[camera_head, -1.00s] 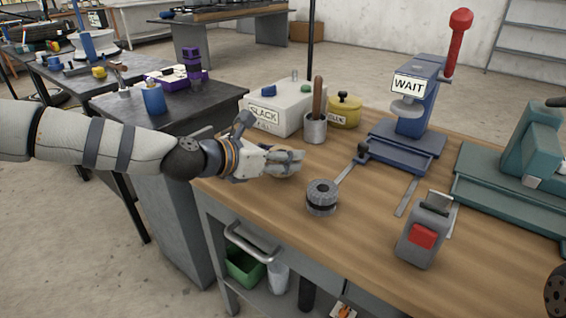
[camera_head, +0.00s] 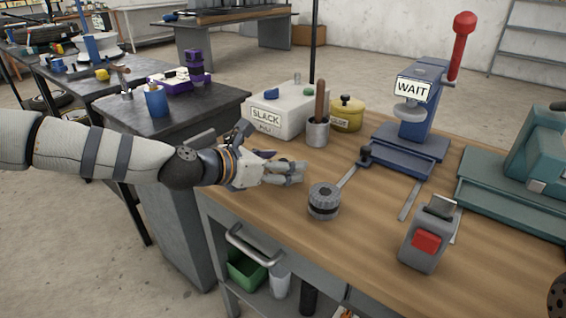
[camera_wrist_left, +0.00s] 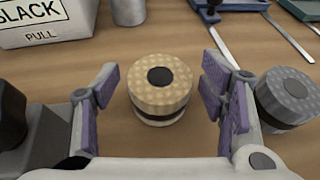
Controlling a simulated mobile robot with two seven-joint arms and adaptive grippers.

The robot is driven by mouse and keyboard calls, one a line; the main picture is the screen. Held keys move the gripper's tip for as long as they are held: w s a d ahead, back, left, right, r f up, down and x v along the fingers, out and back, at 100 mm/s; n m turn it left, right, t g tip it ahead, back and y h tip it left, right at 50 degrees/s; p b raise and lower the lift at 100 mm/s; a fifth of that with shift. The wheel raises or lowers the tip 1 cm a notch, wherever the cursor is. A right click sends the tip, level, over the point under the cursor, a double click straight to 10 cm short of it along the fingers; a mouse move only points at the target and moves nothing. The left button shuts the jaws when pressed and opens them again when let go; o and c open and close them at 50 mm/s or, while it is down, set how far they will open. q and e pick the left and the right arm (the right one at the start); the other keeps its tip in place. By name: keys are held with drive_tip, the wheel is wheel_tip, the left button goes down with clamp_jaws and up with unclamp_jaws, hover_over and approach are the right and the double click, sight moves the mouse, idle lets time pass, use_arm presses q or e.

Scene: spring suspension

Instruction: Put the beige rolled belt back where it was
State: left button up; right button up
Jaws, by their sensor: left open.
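The beige rolled belt (camera_wrist_left: 160,88), a short cylinder with a dark centre and a dark band, stands upright on the wooden bench in the left wrist view. My left gripper (camera_wrist_left: 164,95) is open, with its purple-padded fingers on either side of the belt and gaps between pads and belt. In the head view my left gripper (camera_head: 287,172) is low over the bench's near left part and hides the belt. A grey rolled belt (camera_head: 324,201) stands just right of the gripper; it also shows in the left wrist view (camera_wrist_left: 287,97). My right gripper is not in view.
Behind the gripper are a white SLACK box (camera_head: 285,112), a grey cup with a wooden handle (camera_head: 318,132) and a yellow pot (camera_head: 346,115). A blue press with a WAIT sign (camera_head: 412,88) and a grey device with a red button (camera_head: 428,238) stand to the right.

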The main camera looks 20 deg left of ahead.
use_arm(q)
drive_tip(key=p+v, duration=0.1)
drive_tip(key=v, duration=0.6)
drive_tip(key=p+v, duration=0.1)
drive_tip(key=v, duration=0.3)
drive_tip(key=shift+r+p, duration=0.3)
drive_tip(key=shift+s+f, duration=0.1)
drive_tip(key=shift+s, duration=0.05)
drive_tip(key=shift+f, duration=0.15)
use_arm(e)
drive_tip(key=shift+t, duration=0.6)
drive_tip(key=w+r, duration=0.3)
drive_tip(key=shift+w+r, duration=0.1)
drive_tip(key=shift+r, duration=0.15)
